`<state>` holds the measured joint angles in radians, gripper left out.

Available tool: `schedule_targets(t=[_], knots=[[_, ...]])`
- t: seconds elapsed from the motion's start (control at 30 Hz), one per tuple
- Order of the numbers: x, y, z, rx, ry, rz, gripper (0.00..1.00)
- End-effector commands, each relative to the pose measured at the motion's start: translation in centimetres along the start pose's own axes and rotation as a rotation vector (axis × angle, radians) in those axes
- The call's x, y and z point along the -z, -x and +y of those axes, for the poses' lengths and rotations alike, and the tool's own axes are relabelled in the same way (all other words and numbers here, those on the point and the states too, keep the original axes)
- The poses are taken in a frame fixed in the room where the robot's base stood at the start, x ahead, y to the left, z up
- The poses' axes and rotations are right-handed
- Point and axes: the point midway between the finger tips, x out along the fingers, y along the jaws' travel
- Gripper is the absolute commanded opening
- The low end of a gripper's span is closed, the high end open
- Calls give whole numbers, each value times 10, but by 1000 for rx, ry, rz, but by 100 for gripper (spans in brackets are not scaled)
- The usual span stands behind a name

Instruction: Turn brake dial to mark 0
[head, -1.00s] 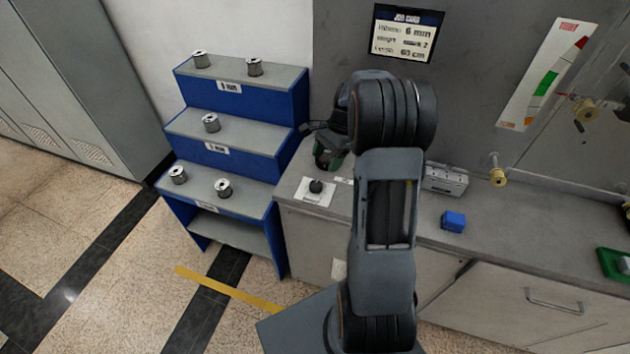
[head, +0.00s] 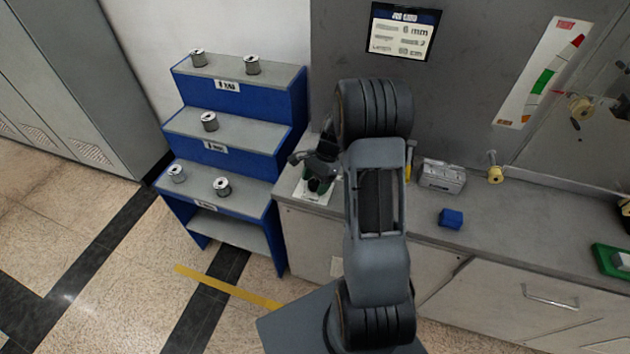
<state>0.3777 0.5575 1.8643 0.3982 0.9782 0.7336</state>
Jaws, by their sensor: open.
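The brake dial appears as a small black knob (head: 318,186) on a white plate (head: 322,198) near the left end of the grey bench. My gripper (head: 313,172) is open and hangs right at the dial, with dark fingers and a bit of green showing. It covers much of the knob and plate. I cannot tell whether the fingers touch the knob, and the dial's marks are not readable.
A blue stepped rack (head: 240,125) with several spools stands left of the bench. A grey metal block (head: 441,174), a blue block (head: 451,218) and a green tray (head: 609,262) sit to the right. A job card screen (head: 403,31) hangs behind.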

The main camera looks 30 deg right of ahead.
Motion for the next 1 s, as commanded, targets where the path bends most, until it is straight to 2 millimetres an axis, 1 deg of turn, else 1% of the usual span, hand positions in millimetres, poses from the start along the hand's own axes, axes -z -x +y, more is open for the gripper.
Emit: schedule_targets(t=[0.03,0.07,0.53,0.77,1.0], knots=[[0,0,0,0,0,0,65],[0,0,0,0,0,0,62],[0,0,0,0,0,0,18],[0,0,0,-10,24,0,18],[0,0,-1,-61,149,0,18]])
